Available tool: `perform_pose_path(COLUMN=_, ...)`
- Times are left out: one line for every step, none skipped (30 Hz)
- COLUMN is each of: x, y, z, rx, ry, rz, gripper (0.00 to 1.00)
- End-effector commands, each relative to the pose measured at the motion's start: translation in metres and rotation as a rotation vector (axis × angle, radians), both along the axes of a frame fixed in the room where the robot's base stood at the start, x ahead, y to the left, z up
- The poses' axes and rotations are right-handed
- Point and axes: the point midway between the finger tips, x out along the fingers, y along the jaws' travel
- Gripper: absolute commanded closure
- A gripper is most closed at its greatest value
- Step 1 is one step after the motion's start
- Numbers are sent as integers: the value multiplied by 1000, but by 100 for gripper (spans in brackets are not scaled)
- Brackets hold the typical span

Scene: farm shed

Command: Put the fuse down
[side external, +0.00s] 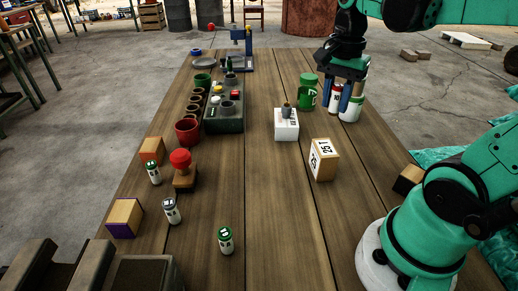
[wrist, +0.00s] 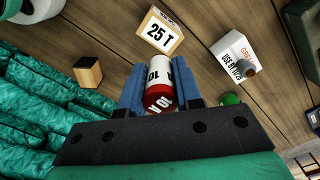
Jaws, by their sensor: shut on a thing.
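My gripper (side external: 339,98) is near the right edge of the wooden table, pointing down, its blue fingers shut on a fuse (side external: 335,98). The fuse is a short white cylinder with a red end and dark lettering. In the wrist view the fuse (wrist: 158,84) sits between the blue fingers. I cannot tell whether the fuse touches the table. Similar small cylinders stand at the near left of the table: one green and white (side external: 154,173), one dark and white (side external: 171,211), and one green and white (side external: 226,241).
A white-and-green container (side external: 351,109) stands just right of my gripper, a green jar (side external: 307,93) just left. A dark fuse-box-like unit (side external: 225,119) is farther left. The near middle table is mostly clear.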

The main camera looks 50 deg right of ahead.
Motion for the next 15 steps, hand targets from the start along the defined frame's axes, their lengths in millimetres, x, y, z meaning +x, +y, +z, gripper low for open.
perform_pose_path(x=1, y=0, z=-10, rx=0, ry=0, rz=1, gripper=100)
perform_pose_path(x=1, y=0, z=-16, rx=0, ry=0, rz=1, gripper=100)
perform_pose_path(x=0, y=0, z=-22, rx=0, ry=0, rz=1, gripper=100)
perform_pose_path(x=0, y=0, z=-26, rx=0, ry=0, rz=1, gripper=100)
perform_pose_path(x=1, y=0, z=-29, rx=0, ry=0, rz=1, gripper=100)
perform_pose_path(x=1, y=0, z=-33, rx=0, ry=0, rz=1, gripper=100)
perform_pose_path(x=1, y=0, z=-35, rx=0, ry=0, rz=1, gripper=100)
perform_pose_path(x=1, y=0, z=-36, rx=0, ry=0, rz=1, gripper=100)
perform_pose_path(x=1, y=0, z=-38, rx=0, ry=0, rz=1, gripper=100)
perform_pose_path(x=1, y=0, z=-40, rx=0, ry=0, rz=1, gripper=100)
perform_pose_path(x=1, y=0, z=-42, rx=0, ry=0, rz=1, gripper=100)
perform_pose_path(x=1, y=0, z=-46, rx=0, ry=0, rz=1, gripper=100)
perform_pose_path(x=0, y=0, z=-49, rx=0, ry=0, rz=1, gripper=100)
perform_pose_path(x=0, y=0, z=-53, rx=0, ry=0, rz=1, gripper=100)
perform_pose_path(x=1, y=0, z=-58, rx=0, ry=0, rz=1, gripper=100)
